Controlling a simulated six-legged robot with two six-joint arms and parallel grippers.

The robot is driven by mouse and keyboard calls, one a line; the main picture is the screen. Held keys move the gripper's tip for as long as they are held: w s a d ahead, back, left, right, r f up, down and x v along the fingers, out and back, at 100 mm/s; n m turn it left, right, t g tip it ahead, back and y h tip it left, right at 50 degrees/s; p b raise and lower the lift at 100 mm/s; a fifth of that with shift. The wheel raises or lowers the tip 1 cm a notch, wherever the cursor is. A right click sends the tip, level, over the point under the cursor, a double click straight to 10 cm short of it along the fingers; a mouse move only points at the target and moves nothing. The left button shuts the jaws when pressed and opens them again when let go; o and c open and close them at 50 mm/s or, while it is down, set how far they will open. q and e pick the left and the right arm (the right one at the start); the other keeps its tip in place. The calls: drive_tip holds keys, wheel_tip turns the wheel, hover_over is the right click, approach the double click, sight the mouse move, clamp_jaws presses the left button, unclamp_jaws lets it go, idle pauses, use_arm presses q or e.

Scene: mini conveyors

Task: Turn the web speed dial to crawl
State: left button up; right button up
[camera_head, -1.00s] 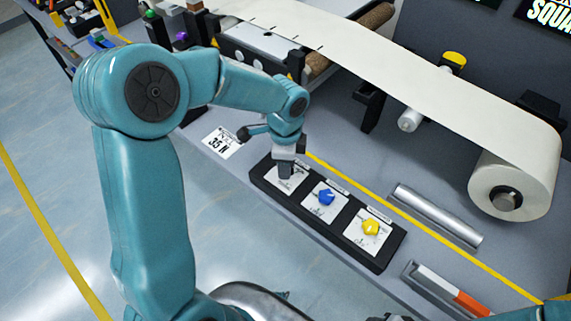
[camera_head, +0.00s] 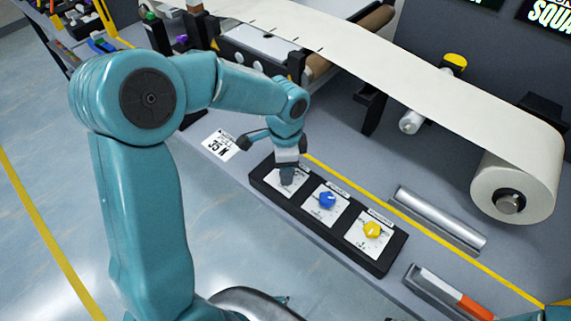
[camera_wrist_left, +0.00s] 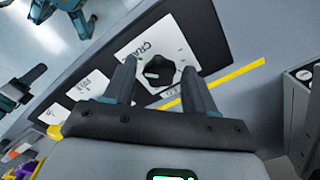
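A black dial (camera_wrist_left: 158,70) sits on a white plate whose printed label begins "CRA" (camera_wrist_left: 146,47) in the left wrist view; the rest of the word is not readable. My left gripper (camera_wrist_left: 159,68) is open, with one finger on each side of the dial and visible gaps between. In the head view, my left gripper (camera_head: 288,176) is over the leftmost plate of the black dial panel (camera_head: 322,228) and hides that dial. The blue dial (camera_head: 327,199) and the yellow dial (camera_head: 373,229) sit on the other two plates.
A white web (camera_head: 420,85) runs above the bench to a large roll (camera_head: 510,190) at right.

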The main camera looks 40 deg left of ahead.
use_arm(q)
drive_tip(key=shift+r, duration=0.1)
wheel_tip(320, 180, up, 16)
drive_tip(key=p, duration=0.1)
idle(0.4)
idle(0.6)
